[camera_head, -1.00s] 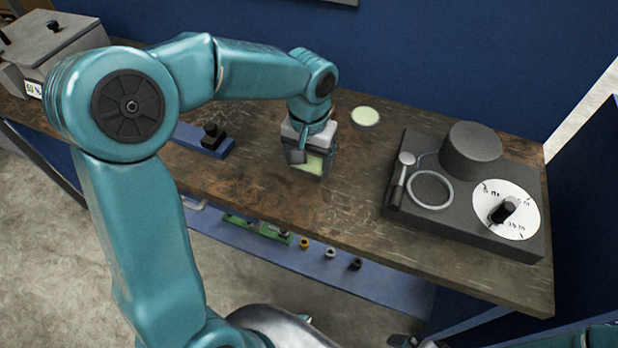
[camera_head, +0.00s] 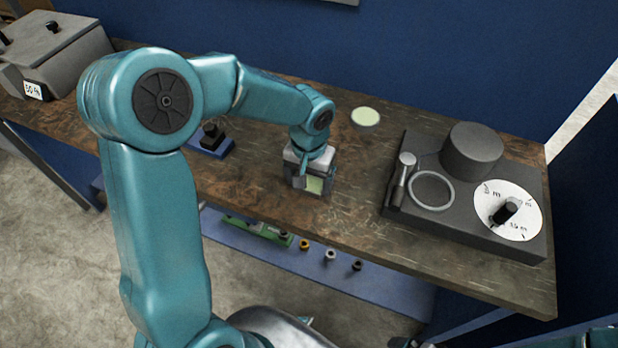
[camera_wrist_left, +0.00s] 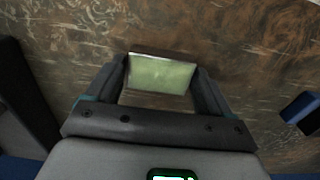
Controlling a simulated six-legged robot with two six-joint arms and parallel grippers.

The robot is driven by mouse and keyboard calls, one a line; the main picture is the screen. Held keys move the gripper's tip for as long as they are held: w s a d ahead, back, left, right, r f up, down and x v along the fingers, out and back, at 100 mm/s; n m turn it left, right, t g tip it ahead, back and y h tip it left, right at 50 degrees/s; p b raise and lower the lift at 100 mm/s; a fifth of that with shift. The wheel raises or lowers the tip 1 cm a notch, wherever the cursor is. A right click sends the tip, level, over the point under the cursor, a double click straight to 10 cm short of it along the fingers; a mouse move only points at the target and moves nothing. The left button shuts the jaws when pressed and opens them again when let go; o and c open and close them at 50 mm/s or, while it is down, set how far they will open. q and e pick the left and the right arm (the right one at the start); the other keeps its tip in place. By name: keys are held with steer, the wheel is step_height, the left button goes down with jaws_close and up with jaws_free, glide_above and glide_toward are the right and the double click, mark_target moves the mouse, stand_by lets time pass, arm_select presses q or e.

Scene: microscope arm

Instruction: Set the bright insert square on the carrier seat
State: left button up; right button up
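A pale green rectangular piece, which looks like the bright insert (camera_head: 314,184), sits between the fingers of my left gripper (camera_head: 310,180). In the left wrist view the insert (camera_wrist_left: 162,74) fills the gap between both fingertips (camera_wrist_left: 163,80), and the gripper appears shut on it. It is over the middle of the wooden bench, near its front; I cannot tell whether it touches the bench. I cannot make out the carrier seat for certain. A dark base (camera_head: 465,215) with a pale ring (camera_head: 431,190) stands at the right. Of my right gripper, only dark parts seem to show at the bottom edge.
A pale green round disc (camera_head: 366,118) lies behind my left gripper. A blue stand with a black knob (camera_head: 212,138) is partly behind my left arm. A grey box (camera_head: 58,55) stands at far left. The bench (camera_head: 350,205) is clear between gripper and dark base.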

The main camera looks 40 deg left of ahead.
arm_select(q)
steer(key=shift+o, duration=0.9)
steer(key=shift+r, duration=0.1)
step_height(320, 180, up, 16)
steer(key=shift+p, duration=0.45)
steer(key=shift+s+r, duration=0.1)
